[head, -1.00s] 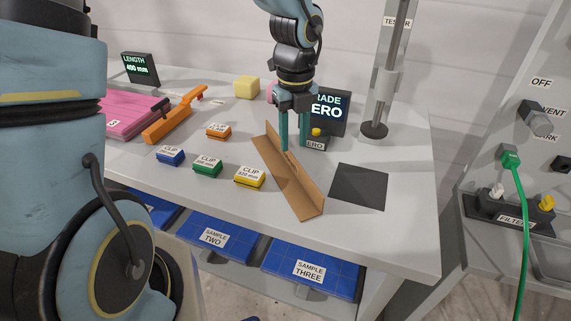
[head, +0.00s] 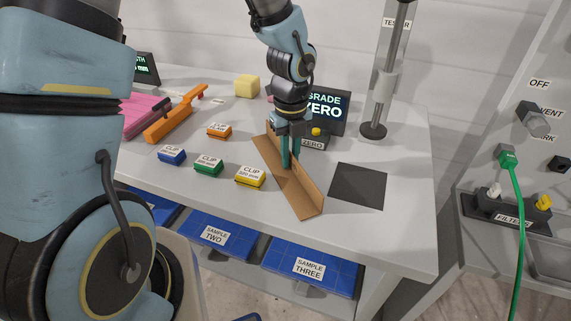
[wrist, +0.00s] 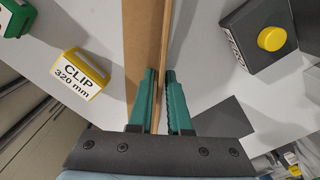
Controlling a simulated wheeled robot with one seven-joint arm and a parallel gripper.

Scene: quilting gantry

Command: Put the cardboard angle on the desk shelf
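The cardboard angle (head: 305,196) is a long brown L-shaped strip lying on the grey desk, between the yellow clip and the dark square. In the wrist view the cardboard angle (wrist: 143,45) runs away from me, its upright flange edge-on between my fingers. A shelf under the desk top (head: 280,278) carries blue sample boxes and is partly hidden by the desk edge.
Blue, green, yellow (head: 250,177) and orange clips sit left of the angle. A dark square (head: 358,186) lies to its right. The ZERO button box (head: 318,141), display (head: 327,108) and tester post (head: 374,130) stand behind. Blue sample three (head: 312,268) lies under the front edge.

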